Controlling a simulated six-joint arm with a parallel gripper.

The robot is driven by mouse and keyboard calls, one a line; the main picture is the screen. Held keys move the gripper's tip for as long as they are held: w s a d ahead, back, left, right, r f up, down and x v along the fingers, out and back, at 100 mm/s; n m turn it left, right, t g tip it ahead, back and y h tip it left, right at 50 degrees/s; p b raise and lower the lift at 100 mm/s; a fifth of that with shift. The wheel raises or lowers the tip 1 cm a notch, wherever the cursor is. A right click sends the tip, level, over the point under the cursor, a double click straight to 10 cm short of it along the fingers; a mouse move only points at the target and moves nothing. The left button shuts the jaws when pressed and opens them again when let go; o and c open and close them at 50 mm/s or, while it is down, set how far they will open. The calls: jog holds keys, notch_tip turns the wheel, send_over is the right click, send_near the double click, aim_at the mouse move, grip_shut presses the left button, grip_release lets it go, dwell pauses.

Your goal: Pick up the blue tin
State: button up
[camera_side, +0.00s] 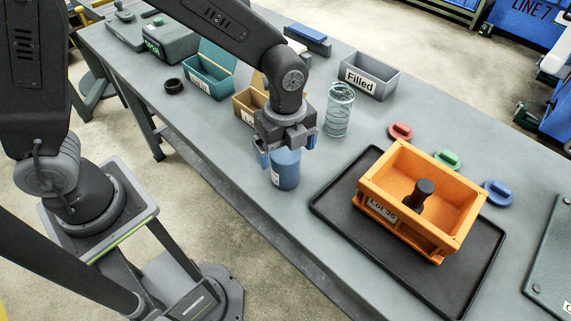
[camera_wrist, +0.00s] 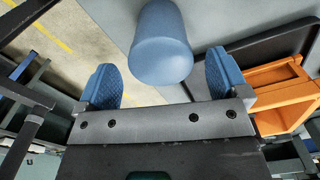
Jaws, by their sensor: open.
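The blue tin (camera_side: 286,170) stands upright on the grey table near its front edge. My gripper (camera_side: 286,155) is at the tin's upper part, with the fingers to either side of it in the side view. In the wrist view the tin (camera_wrist: 161,45) lies ahead of and between the two blue finger pads of my gripper (camera_wrist: 163,80). The jaws are open, with a visible gap between the tin and each pad. The far finger is partly hidden in the side view.
A glass jar (camera_side: 339,110) stands close right of the tin. An orange crate (camera_side: 450,243) sits on a black tray (camera_side: 336,207) further right. A tan bin (camera_side: 243,106), a teal bin (camera_side: 209,79) and a grey "Filled" bin (camera_side: 383,84) stand behind. Table left of the tin is clear.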

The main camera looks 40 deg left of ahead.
notch_tip(320, 180, down, 5)
jog(key=shift+w+f, duration=0.1)
dwell(0.3)
jog(key=c, duration=1.1)
